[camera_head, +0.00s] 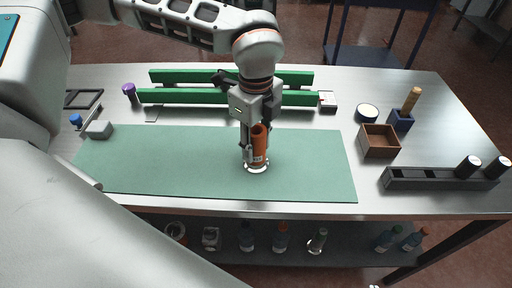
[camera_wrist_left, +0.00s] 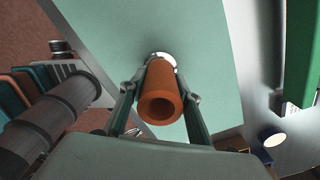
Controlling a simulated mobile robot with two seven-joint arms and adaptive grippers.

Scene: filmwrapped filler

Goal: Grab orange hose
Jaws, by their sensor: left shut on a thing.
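The orange hose (camera_head: 259,143) is a short upright tube with a pale label and a silver ring at its foot, over the green mat (camera_head: 310,165). My left gripper (camera_head: 254,150) comes down from above and is shut on it. In the left wrist view the hose (camera_wrist_left: 160,92) shows its open round end between the two fingers of my left gripper (camera_wrist_left: 160,98). Whether its foot touches the mat is hard to tell. My right gripper is not in view.
Green rails (camera_head: 190,96) lie behind the mat. Several bottles stand on the lower shelf (camera_head: 345,240). The mat's left and right parts are clear.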

